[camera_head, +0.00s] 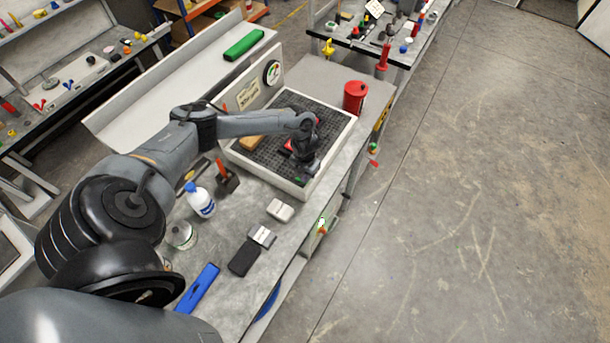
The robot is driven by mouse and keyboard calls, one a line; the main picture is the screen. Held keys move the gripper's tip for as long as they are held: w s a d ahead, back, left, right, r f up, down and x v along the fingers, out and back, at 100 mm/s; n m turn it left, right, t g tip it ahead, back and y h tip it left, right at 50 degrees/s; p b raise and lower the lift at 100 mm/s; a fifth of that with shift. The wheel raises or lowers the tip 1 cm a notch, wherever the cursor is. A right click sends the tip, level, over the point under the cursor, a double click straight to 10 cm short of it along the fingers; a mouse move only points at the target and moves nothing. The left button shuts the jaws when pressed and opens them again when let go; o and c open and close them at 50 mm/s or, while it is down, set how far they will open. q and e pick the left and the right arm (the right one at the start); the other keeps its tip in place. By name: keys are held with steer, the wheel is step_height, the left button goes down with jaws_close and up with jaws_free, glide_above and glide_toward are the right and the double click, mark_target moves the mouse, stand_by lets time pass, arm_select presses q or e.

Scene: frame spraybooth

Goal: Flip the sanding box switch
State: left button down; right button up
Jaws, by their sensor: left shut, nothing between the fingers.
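The sanding box (337,146) is a white-framed tray with a black grid floor, set on the grey workbench. My left arm reaches over it from the left. My left gripper (303,176) is small in the picture, shut and empty, low over the box's near right part. A small green spot shows beside the fingertips, too small to tell what it is. I cannot tell which is the box's switch. My right gripper is not in view.
A red can (355,96) stands behind the box at the right, and a gauge (272,72) at its back. The floor at right is clear.

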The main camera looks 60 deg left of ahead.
arm_select(q)
steer(key=shift+s+a+r, duration=0.1)
steer(key=shift+a, duration=0.05)
steer(key=shift+s+a+r, duration=0.2)
steer(key=shift+s+a, duration=0.1)
steer(key=shift+a, duration=0.2)
steer(key=r+p, duration=0.2)
steer(key=r, duration=0.1)
steer(key=r+p, duration=0.1)
steer(key=shift+s+a+r+p, duration=0.15)
steer(key=shift+a+r+p, duration=0.15)
steer(key=shift+p, duration=0.1)
steer(key=shift+a+r+b, duration=0.1)
steer(key=shift+r+b, duration=0.2)
steer(key=shift+b, duration=0.2)
step_height(320, 180, up, 7)
steer(key=b, duration=0.2)
glide_above(296, 178)
steer(key=shift+w+a+r, duration=0.1)
steer(key=shift+a+r, duration=0.05)
steer(key=shift+r, duration=0.25)
steer(key=shift+w+a+r, duration=0.1)
steer(key=shift+r, duration=0.3)
steer(key=shift+s, duration=0.1)
